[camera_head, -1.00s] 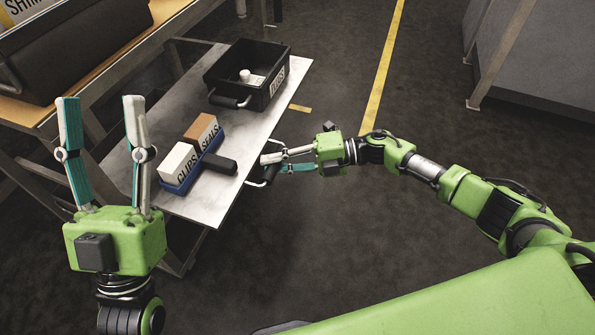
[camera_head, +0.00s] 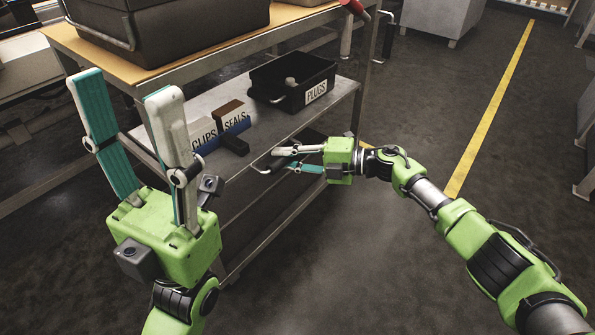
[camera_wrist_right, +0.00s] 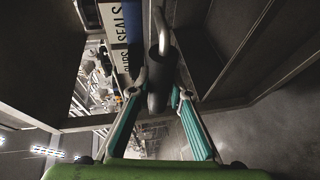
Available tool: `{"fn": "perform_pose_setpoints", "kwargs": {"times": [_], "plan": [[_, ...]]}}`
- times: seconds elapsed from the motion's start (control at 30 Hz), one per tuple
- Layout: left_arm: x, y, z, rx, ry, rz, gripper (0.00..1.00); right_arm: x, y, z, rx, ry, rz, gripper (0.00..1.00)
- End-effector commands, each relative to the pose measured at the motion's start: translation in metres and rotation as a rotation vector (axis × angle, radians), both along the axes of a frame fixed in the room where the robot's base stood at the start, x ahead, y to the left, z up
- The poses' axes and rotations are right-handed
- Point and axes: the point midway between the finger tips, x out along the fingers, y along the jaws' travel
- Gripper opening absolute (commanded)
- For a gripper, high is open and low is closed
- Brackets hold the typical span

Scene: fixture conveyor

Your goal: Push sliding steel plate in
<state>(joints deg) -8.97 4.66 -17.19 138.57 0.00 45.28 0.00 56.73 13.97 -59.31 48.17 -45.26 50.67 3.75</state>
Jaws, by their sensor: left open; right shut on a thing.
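The steel plate (camera_head: 268,120) lies below the wooden bench top, with its front edge close to the bench's front legs. A dark bar handle (camera_head: 268,167) is at its front edge. My right gripper (camera_head: 280,159) is shut on this handle; in the right wrist view the dark grip of the handle (camera_wrist_right: 157,75) sits between the fingers. My left gripper (camera_head: 124,85) is open and empty, fingers pointing up, in front of the bench's left part.
A blue tray with CLIPS and SEALS boxes (camera_head: 232,116) and a black PLUGS bin (camera_head: 290,95) stand on the plate. A large black case (camera_head: 165,30) sits on the wooden bench top (camera_head: 210,62). The floor to the right is free, with a yellow line (camera_head: 490,110).

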Motion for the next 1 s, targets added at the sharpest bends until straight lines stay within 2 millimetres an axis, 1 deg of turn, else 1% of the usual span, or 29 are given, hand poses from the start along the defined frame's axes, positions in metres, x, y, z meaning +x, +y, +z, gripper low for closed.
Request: {"fn": "perform_pose_setpoints", "kwargs": {"times": [0.1,0.5,0.53,0.57,0.6,0.9,1.0], "plan": [[0.0000,-0.0004,0.0010,0.001,-0.011,0.000,0.47,0.0028,0.0052,-0.0007,0.000,0.000,0.001,0.00],[0.0000,-0.0006,0.0026,0.002,-0.014,0.001,0.47,0.0049,0.0070,0.0018,0.002,-0.002,-0.004,0.00],[0.0000,-0.0007,0.0026,0.001,-0.014,0.001,0.47,0.0050,0.0070,0.0019,0.002,-0.002,-0.004,0.26],[0.0000,-0.0007,0.0026,0.001,-0.014,0.000,0.47,0.0050,0.0069,0.0019,0.002,-0.002,-0.004,0.34],[0.0000,-0.0007,0.0026,0.001,-0.014,0.000,0.47,0.0049,0.0068,0.0018,0.002,-0.002,-0.003,0.36],[0.0001,-0.0004,0.0024,0.002,-0.013,0.001,0.47,0.0040,0.0050,0.0004,0.000,0.000,-0.001,0.36],[0.0002,-0.0005,0.0024,0.002,-0.013,0.001,0.47,0.0032,-0.0009,0.0010,0.000,0.000,-0.001,0.36]]}}
